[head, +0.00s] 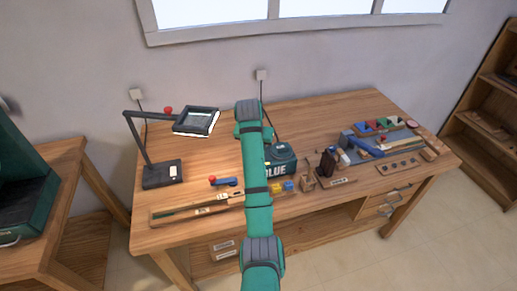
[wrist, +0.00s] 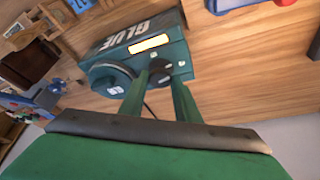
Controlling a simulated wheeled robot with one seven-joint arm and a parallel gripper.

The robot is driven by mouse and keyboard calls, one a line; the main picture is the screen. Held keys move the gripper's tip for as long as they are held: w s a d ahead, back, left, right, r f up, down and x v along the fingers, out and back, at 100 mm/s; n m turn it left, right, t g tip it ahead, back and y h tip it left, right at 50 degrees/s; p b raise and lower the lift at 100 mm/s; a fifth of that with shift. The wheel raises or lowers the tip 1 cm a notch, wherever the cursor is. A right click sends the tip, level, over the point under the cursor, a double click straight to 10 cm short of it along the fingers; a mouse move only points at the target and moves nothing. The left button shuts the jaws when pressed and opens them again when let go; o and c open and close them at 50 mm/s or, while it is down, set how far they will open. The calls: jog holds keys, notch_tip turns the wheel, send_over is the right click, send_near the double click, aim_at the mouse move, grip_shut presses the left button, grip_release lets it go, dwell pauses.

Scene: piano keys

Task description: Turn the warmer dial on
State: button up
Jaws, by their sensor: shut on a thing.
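The warmer is a dark green box marked GLUE; it stands mid-table in the head view (head: 283,165), partly behind my arm, and fills the upper middle of the wrist view (wrist: 120,45). Its front has a bright white, orange-edged panel (wrist: 149,43) and a round pot-like part (wrist: 108,76). The small dark dial (wrist: 160,72) is on the same front, right of the round part. My gripper (wrist: 159,82) reaches the front with its two green fingers on either side of the dial, shut on it. The dial's pointer is too small to read. The head view hides my fingers behind my arm.
A black desk lamp (head: 146,150) stands on the wooden table at left. A long wooden tool (head: 195,209) lies along the front edge. Small blue and yellow blocks (head: 283,187) and wooden pieces lie right of my arm. A tray of coloured parts (head: 380,126) is farther right.

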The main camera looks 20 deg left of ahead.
jog(key=shift+w+a+m+h, duration=0.15)
jog(key=shift+m+h, duration=0.45)
jog(key=shift+m, duration=0.9)
jog(key=o, duration=1)
jog(key=shift+o, duration=0.2)
jog(key=v, duration=1)
jog(key=shift+r, duration=0.35)
jog(key=shift+s, duration=0.3)
